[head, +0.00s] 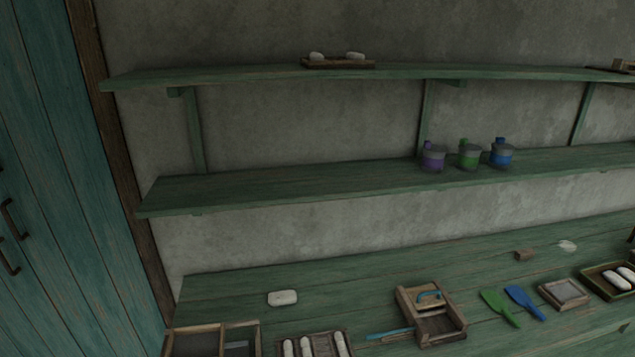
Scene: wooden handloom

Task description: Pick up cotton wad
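The cotton wad cannot be told for certain among several white things. A small, irregular white tuft (567,246) lies at the back right of the green workbench (230,283). A smooth white block with rounded corners (282,298) lies alone on the left part of the bench. Two small white lumps (316,56) sit in a wooden tray (338,64) on the upper shelf. Neither of my grippers is in the head view.
White rolls (306,346) fill a tray at the front edge. A wooden frame with a blue handle (430,296), green (499,307) and blue (524,300) scoops, and a small block (525,255) lie rightward. Three jars (468,155) stand on the lower shelf (270,185). A teal door (60,180) is at left.

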